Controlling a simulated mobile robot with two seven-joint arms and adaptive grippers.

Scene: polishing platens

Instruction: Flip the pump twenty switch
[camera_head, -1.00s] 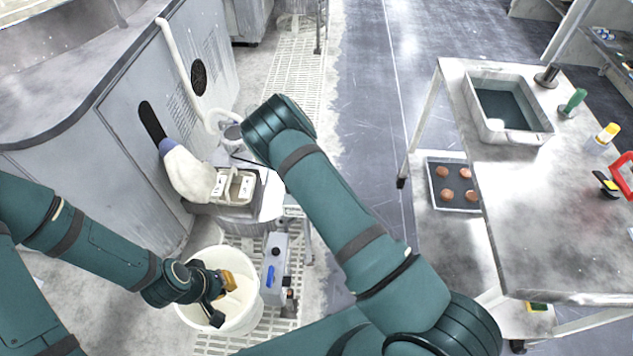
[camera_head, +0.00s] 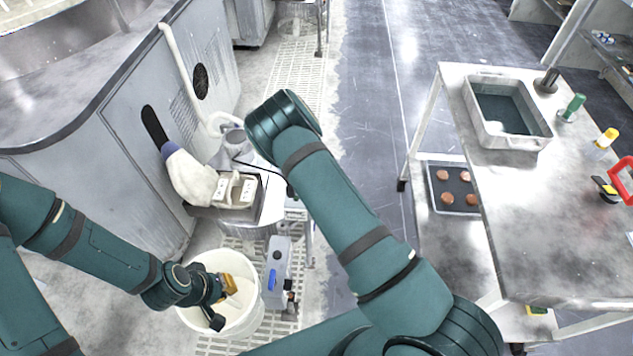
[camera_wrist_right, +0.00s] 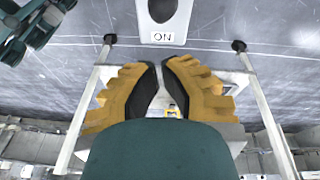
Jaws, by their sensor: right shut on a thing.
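In the right wrist view a light grey panel (camera_wrist_right: 185,30) with an "ON" label and a dark rounded part shows at the top. My right gripper (camera_wrist_right: 163,64) has yellow-orange fingers with black pads, drawn close together just below the panel. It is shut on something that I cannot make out. The right hand is hidden behind its own arm in the head view. My left gripper (camera_head: 222,300) is over the mouth of a white bucket (camera_head: 250,324). Its yellow finger shows, but its opening is unclear. I cannot tell which switch is pump twenty's.
A grey box (camera_head: 281,252) with a blue part stands right of the bucket. A grey machine cabinet (camera_head: 110,130) is at left. A steel table (camera_head: 560,220) at right holds a grey basin (camera_head: 545,138).

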